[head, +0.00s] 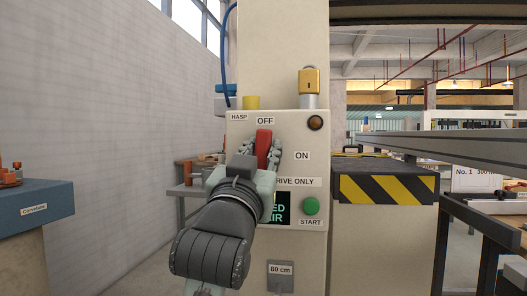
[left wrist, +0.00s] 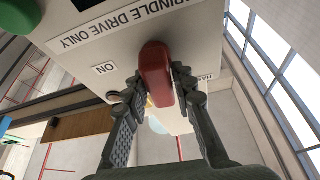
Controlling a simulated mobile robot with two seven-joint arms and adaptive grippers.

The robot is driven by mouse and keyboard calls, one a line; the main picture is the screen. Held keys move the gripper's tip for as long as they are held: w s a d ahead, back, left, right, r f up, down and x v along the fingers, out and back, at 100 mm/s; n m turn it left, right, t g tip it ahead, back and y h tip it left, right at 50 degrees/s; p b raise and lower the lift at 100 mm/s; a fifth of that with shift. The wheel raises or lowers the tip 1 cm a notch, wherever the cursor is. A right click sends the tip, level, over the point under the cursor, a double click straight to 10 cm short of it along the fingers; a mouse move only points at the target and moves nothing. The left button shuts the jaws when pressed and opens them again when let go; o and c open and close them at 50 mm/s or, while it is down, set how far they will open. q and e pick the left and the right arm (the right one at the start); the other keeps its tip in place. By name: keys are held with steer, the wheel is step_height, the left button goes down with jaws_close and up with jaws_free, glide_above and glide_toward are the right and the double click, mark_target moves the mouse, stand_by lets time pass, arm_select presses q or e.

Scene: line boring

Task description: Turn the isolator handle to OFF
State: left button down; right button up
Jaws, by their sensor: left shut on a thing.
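The red isolator handle (head: 263,143) is on the front of a cream control box (head: 314,240). It stands close to upright, its top end just below the OFF label (head: 265,121); the ON label (head: 302,155) is to its right. My left gripper (head: 262,155) is shut on the handle, one finger on each side. In the left wrist view, the handle (left wrist: 156,75) sits between the two fingers of the left gripper (left wrist: 158,88). The handle's lower part is partly hidden by my gripper in the head view. My right gripper is not in view.
A green START button (head: 311,206) is at lower right. A striped black-and-yellow block (head: 388,187) stands right; a blue bench (head: 35,210) stands left.

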arm_select(q)
steer(key=shift+f+n+y, duration=0.1)
steer(key=shift+n+y, duration=0.5)
steer(key=shift+n, duration=0.2)
steer(key=c, duration=1.3)
jaws_free()
steer(key=v, duration=0.7)
steer(key=shift+s+a+f, duration=0.1)
steer(key=shift+s, duration=0.05)
